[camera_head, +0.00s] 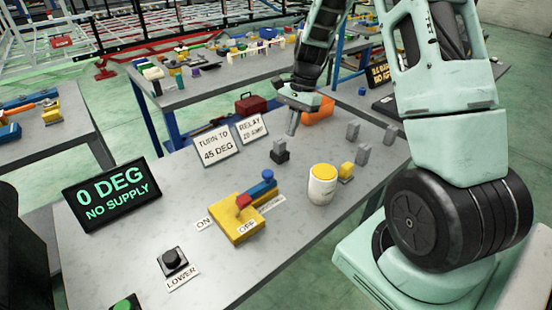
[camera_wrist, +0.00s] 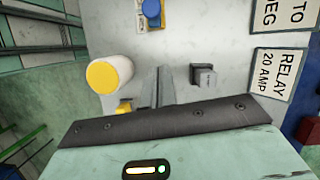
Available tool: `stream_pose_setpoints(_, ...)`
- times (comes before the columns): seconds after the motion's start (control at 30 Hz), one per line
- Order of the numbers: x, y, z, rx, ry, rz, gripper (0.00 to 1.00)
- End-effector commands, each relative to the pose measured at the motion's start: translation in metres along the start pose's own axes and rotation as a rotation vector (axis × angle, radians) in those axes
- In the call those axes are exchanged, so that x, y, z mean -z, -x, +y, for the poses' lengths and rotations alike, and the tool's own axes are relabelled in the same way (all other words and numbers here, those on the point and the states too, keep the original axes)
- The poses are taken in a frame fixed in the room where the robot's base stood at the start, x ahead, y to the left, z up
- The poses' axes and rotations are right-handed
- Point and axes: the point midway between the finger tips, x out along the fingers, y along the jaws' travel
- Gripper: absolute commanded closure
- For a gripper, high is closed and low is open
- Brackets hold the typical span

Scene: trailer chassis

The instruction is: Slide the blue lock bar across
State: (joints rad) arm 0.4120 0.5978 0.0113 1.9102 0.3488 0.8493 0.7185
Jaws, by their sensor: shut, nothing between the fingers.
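The blue lock bar (camera_head: 262,189) sits on the far right end of a yellow block (camera_head: 238,222) on the grey bench, with a round blue knob on top. A red lever (camera_head: 244,201) stands on the block beside it. In the wrist view, the blue knob (camera_wrist: 151,9) shows at the top edge, and the rest of the block is out of frame. My gripper (camera_head: 293,130) is shut and empty, above the bench and behind the lock bar, apart from it.
A white cylinder with a yellow top (camera_head: 321,184) stands right of the lock bar. A small dark-based grey block (camera_head: 280,152) is near my fingers. Signs (camera_head: 216,146) and a display reading 0 DEG NO SUPPLY (camera_head: 112,195) stand behind. A black LOWER button (camera_head: 173,259) is in front.

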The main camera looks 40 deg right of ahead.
Motion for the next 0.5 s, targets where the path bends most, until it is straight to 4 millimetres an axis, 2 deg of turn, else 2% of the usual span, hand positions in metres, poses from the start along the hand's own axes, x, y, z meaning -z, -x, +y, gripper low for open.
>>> stream_pose_setpoints(0.4,-0.002,-0.082,0.001,-0.004,-0.001,-0.004,1.0)
stream_pose_setpoints(0.5,-0.019,-0.086,0.0,-0.002,0.003,-0.002,1.0)
